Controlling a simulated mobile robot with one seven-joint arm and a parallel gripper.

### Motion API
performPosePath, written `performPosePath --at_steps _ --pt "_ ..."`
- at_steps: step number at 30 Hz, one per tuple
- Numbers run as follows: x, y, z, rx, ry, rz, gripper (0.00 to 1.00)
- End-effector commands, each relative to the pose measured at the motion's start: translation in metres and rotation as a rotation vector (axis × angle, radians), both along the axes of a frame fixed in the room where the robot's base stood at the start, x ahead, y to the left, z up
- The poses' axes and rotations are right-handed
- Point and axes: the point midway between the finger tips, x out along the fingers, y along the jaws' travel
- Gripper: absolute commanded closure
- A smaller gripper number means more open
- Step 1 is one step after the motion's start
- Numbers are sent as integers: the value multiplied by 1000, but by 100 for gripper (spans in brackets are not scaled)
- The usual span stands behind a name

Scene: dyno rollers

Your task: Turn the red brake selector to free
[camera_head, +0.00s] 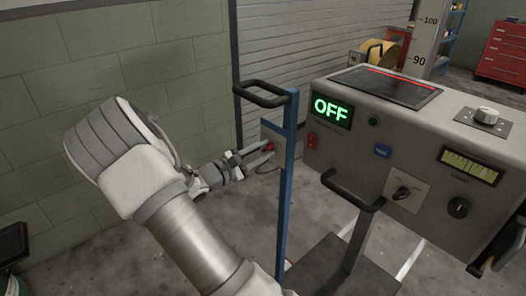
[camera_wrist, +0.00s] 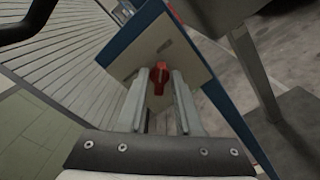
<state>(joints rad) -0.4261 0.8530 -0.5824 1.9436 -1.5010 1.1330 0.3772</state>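The red brake selector (camera_wrist: 159,76) is a small red knob on a pale plate (camera_wrist: 160,42) set on a blue post. In the wrist view it sits between the tips of my gripper (camera_wrist: 161,78), whose two fingers stand apart on either side of it. I cannot tell whether either finger touches the knob. In the head view my gripper (camera_head: 262,155) reaches the left side of the blue post (camera_head: 287,190), and the red knob (camera_head: 269,147) shows at its fingertips. The markings around the knob are too small to read.
A grey console (camera_head: 400,140) with a lit "OFF" display (camera_head: 331,110), knobs and switches stands to the right of the post. Black handles (camera_head: 262,93) stick out from the post top and the console front (camera_head: 350,190). A ribbed shutter and block wall lie behind.

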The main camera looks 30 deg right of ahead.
Motion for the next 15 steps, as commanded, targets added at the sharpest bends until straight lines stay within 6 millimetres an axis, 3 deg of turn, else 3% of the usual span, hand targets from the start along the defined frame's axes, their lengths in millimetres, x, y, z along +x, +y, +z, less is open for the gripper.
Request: performPosePath --at_steps 2,11,15 --pt "0 1 -1 3 0 1 55" --pt "0 1 0 1 1 1 55" --pt "-1 13 1 1 1 3 55"
